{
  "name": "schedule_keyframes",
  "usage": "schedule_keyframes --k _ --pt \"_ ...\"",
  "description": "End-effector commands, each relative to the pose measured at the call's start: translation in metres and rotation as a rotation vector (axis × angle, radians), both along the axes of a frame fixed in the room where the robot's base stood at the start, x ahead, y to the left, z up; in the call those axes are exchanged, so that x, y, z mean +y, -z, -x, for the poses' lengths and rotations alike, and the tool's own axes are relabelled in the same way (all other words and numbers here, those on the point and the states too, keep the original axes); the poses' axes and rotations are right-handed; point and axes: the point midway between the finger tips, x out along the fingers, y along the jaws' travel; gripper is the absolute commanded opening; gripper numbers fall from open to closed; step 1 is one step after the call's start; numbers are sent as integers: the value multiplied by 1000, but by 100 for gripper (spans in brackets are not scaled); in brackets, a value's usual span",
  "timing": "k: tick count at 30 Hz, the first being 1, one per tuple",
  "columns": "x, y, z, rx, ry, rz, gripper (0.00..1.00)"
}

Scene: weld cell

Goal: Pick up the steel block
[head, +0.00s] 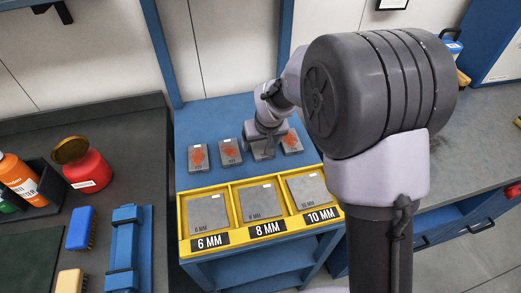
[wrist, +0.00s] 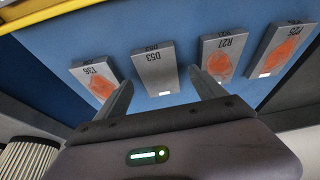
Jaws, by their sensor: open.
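Several grey steel blocks lie in a row on the blue bench top. In the wrist view, the block marked D53 (wrist: 154,72) is plain grey with a small white label. I cannot tell the exact height of the fingertips.
A yellow tray (head: 233,186) at the bench's front edge has compartments labelled 6 MM, 8 MM and 10 MM, each holding a grey plate. The dark left bench (head: 125,130) holds a red container (head: 86,168), brushes and an orange bottle. Neighbouring blocks lie close to my gripper.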

Motion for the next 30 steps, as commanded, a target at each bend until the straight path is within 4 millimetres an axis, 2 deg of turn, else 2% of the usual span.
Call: schedule_keyframes --k 1,3,10,22,30 --pt "0 12 -2 2 1 0 80" --pt "1 16 -5 1 1 0 80" --pt "1 15 -5 1 1 0 78" --pt "1 15 -5 1 1 0 0" --pt "1 14 -6 -2 1 0 0"
